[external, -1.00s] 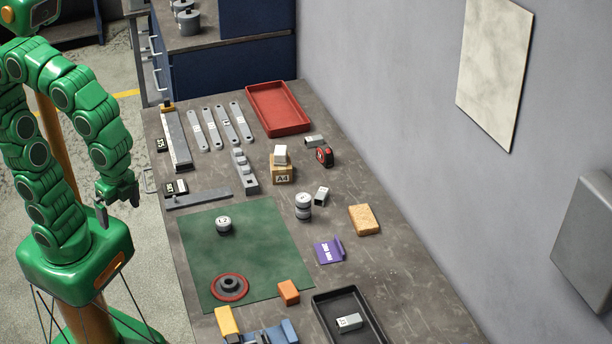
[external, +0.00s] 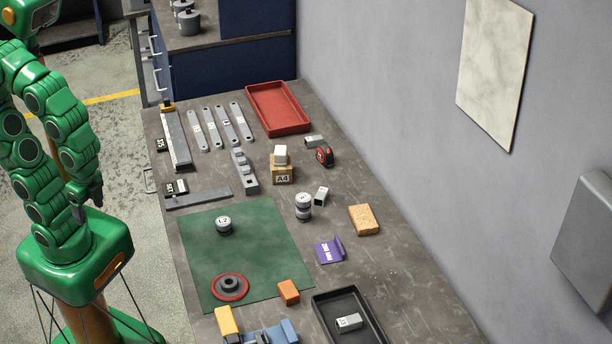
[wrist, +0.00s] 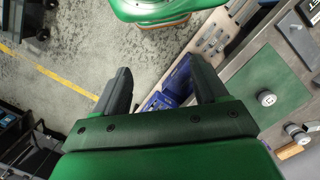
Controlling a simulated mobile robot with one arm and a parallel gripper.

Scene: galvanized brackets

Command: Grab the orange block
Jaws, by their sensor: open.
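The orange block (external: 288,292) lies on the table at the near right corner of the green mat (external: 245,255). My gripper (external: 84,205) is at the left in the external view, off the table and above my base, far from the block. In the wrist view my gripper (wrist: 160,78) has its two fingers wide apart with nothing between them but floor and a blue item beyond. The green mat (wrist: 262,85) also shows at the right there. I cannot make out the orange block for certain in the wrist view.
Near the block are a black tray (external: 375,325) holding a small grey block, a red disc (external: 230,287), a yellow-ended blue item (external: 272,332) and a purple bracket (external: 328,250). A tan block (external: 364,219) lies farther right. The mat's middle is mostly bare.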

